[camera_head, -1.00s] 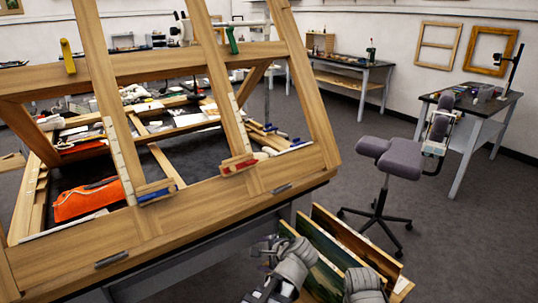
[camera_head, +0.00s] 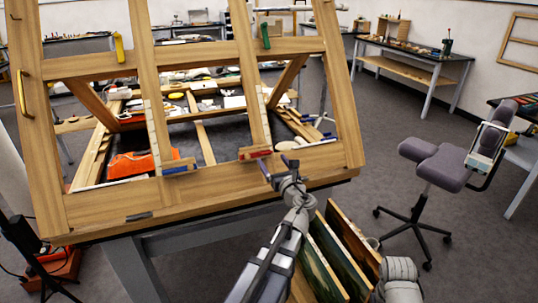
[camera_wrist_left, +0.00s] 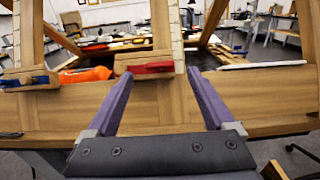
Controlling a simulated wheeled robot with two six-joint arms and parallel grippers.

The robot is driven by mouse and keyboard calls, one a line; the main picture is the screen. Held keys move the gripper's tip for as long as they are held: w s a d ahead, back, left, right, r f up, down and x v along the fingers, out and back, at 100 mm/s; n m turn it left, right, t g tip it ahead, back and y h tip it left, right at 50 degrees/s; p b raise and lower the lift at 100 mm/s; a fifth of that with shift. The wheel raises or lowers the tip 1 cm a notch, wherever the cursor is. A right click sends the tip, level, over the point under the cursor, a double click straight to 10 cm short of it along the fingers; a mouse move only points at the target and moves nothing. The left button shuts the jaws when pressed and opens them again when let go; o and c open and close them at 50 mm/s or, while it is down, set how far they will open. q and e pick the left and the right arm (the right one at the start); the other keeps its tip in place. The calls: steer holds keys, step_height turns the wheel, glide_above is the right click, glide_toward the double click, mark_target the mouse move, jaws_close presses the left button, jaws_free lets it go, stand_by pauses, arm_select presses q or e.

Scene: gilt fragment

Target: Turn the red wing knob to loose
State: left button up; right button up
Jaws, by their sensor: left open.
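The red wing knob (camera_head: 256,154) sits on a small wooden block at the lower end of the right scaled upright of the wooden frame (camera_head: 215,191). In the left wrist view the red knob (camera_wrist_left: 152,67) lies roughly level, beyond and between the fingertips. My left gripper (camera_head: 276,165) is open and empty, just in front and to the right of the knob. In the left wrist view its two purple fingers (camera_wrist_left: 160,72) stand apart and point at the knob; contact cannot be told. My right arm shows only at the bottom right, its gripper out of sight.
A blue wing knob (camera_head: 179,169) sits on a similar block to the left. An orange cloth (camera_head: 135,163) lies behind the frame. Framed panels (camera_head: 335,250) stand below, beside my left arm. A grey chair (camera_head: 440,170) stands at the right on open floor.

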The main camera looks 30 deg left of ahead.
mark_target(267, 153)
arm_select(q)
steer(key=shift+x, duration=2.7)
steer(key=c, duration=1.4)
